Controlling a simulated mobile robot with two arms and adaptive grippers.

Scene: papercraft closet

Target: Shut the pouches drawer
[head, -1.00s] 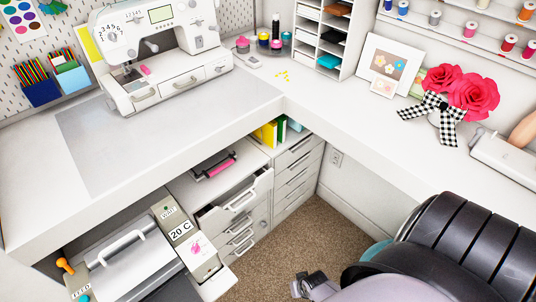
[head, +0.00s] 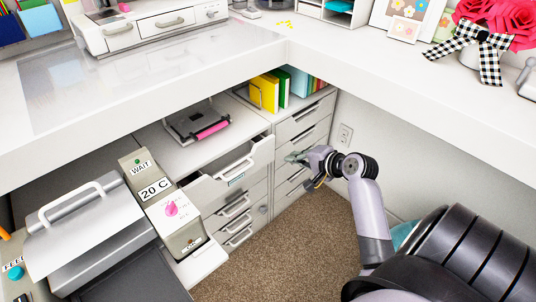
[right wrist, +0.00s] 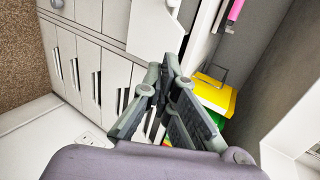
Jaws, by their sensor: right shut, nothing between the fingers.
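One drawer (head: 234,169) stands pulled out at the top of the left cabinet under the desk. It has a white front, a white bar handle and a small label too small to read. My right gripper (head: 291,158) is to the right of its front, apart from it, with shut, empty fingers in front of the right-hand drawer stack. In the right wrist view the dark fingers (right wrist: 168,95) point up, and a white panel (right wrist: 153,28), seemingly the open drawer's front, is just beyond them. My left gripper is out of view.
Closed drawers (head: 298,130) stack on the right, with yellow and green folders (head: 266,92) above. A hole punch with a pink bar (head: 200,122) sits on the left cabinet. A laminator (head: 95,230) stands at left. The desktop overhangs; carpet (head: 290,255) is clear.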

